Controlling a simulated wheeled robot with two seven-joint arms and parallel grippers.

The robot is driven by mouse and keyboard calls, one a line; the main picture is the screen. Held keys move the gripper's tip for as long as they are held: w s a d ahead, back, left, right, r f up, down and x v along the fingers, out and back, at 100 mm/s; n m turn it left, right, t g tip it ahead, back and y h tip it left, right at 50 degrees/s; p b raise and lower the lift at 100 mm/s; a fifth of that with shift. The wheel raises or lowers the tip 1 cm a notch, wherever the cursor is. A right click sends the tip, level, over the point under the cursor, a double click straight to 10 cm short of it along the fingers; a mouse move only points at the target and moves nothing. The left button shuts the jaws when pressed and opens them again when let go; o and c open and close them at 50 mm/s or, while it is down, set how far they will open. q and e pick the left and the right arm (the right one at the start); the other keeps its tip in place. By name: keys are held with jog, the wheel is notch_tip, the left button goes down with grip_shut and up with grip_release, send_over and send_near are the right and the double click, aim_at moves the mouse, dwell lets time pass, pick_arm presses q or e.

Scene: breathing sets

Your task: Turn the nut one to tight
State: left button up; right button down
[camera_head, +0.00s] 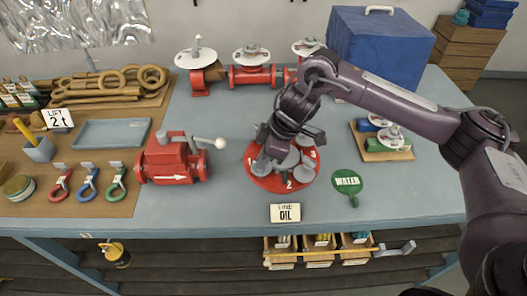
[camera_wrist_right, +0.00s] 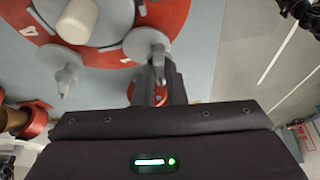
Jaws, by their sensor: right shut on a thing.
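A red round flange (camera_head: 270,184) with white numbers lies flat on the blue-grey bench, with grey nuts around a pale central hub. Nut one (camera_head: 261,167) is by the number 1 at the flange's left side; it also shows in the wrist view (camera_wrist_right: 147,42). My right gripper (camera_head: 266,151) reaches down over it and is shut on it; its fingers also show in the wrist view (camera_wrist_right: 158,80). The arm hides part of the flange and the far nuts. Another winged nut (camera_wrist_right: 66,76) stands apart, left of the fingers in the wrist view. My left gripper is not in view.
A green WATER tag (camera_head: 347,183) is right, an OIL sign (camera_head: 285,213) in front. Red handwheel valves (camera_head: 252,75) and a blue box (camera_head: 380,45) stand behind.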

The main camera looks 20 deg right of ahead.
jog(key=m+p, duration=0.1)
jog(key=m+t+p, duration=0.1)
jog(key=m, duration=0.1)
jog(key=m+h+p, duration=0.1)
jog(key=p, duration=0.1)
jog(key=shift+s+a+r, duration=0.1)
jog(key=shift+r, duration=0.2)
jog(key=shift+f+m+t+h+p, duration=0.1)
jog(key=shift+m+t+h+p, duration=0.25)
jog(key=shift+m, duration=0.5)
jog(key=shift+f+m+t+h+p, duration=0.2)
jog(key=shift+m+p, duration=0.25)
jog(key=shift+m, duration=0.4)
jog(key=shift+r, duration=0.15)
jog(key=c, duration=1.5)
grip_release()
jog(key=v, duration=0.7)
jog(key=shift+s+r, duration=0.15)
jog(key=shift+r, duration=0.15)
jog(key=shift+f, duration=0.1)
